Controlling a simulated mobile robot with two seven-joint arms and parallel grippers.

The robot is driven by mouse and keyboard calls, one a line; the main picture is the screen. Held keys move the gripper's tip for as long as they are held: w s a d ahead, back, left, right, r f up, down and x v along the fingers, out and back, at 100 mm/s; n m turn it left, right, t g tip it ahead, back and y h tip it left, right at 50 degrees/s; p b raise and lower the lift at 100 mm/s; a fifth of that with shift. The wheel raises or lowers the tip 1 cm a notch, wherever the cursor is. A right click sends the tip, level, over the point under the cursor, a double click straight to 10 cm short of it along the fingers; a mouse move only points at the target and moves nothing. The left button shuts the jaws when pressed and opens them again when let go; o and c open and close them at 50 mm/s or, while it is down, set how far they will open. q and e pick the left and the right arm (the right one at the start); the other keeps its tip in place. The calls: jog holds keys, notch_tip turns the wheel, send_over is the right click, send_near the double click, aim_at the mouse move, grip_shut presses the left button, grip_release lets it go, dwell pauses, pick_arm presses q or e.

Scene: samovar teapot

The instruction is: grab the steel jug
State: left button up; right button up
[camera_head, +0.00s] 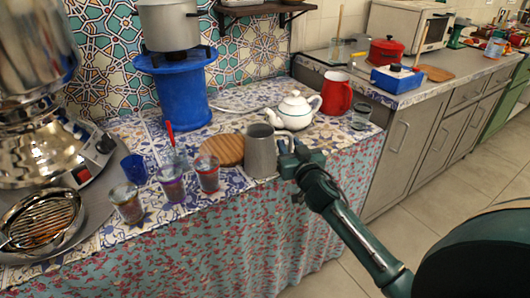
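The steel jug (261,153) is a plain grey cylinder standing upright on the tiled counter, near its front edge. My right gripper (288,153) comes in from the lower right and is at the jug's right side, by its handle. The fingertips are small and overlap the handle area, so I cannot tell whether they are open, shut or touching it. My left gripper is not in view.
A white teapot (294,110), a red jug (336,93) and a clear glass (361,116) stand behind and right. The samovar (38,110) stands far left.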

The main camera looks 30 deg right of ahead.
jog(key=shift+c, duration=0.4)
grip_shut()
jog(key=shift+r, duration=0.15)
